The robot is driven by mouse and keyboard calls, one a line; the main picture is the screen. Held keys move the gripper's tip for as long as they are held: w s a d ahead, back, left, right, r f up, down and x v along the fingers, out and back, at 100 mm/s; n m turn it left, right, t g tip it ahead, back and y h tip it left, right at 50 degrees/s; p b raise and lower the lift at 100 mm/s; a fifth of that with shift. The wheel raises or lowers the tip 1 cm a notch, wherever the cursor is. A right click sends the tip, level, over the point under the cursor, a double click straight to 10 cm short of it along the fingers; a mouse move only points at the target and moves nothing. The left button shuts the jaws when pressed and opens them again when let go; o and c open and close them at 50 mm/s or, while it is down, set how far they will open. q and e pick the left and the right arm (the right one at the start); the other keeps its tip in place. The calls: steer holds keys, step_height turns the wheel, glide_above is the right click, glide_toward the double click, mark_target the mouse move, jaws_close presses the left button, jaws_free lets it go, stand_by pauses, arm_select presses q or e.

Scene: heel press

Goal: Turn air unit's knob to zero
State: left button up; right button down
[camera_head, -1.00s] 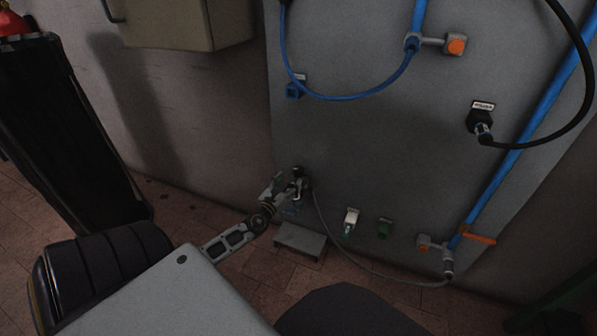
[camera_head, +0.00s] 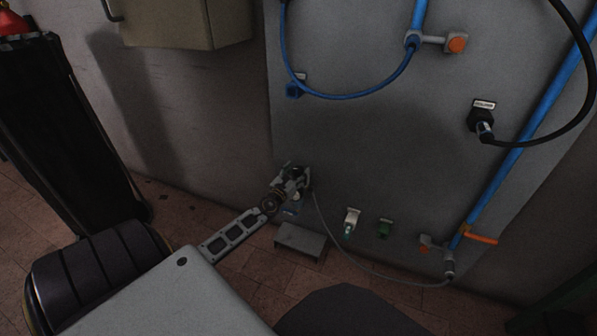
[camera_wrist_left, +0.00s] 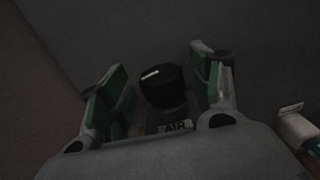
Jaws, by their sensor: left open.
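The air unit (camera_head: 292,210) is mounted low on the grey panel, mostly hidden behind my left gripper (camera_head: 296,178) in the head view. In the left wrist view its black knob (camera_wrist_left: 162,86) has a white mark on top, and an "AIR" label (camera_wrist_left: 176,126) shows below it. My left gripper also shows in the left wrist view (camera_wrist_left: 160,84), open, with one green-padded finger on each side of the knob. Gaps show between the fingers and the knob. My right gripper is not in view.
A grey hose (camera_head: 345,252) runs right from the unit to a fitting on the blue pipe (camera_head: 514,150).

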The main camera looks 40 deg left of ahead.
arm_select(q)
steer(key=shift+x, duration=0.8)
steer(key=c, duration=1)
steer(key=shift+c, duration=0.2)
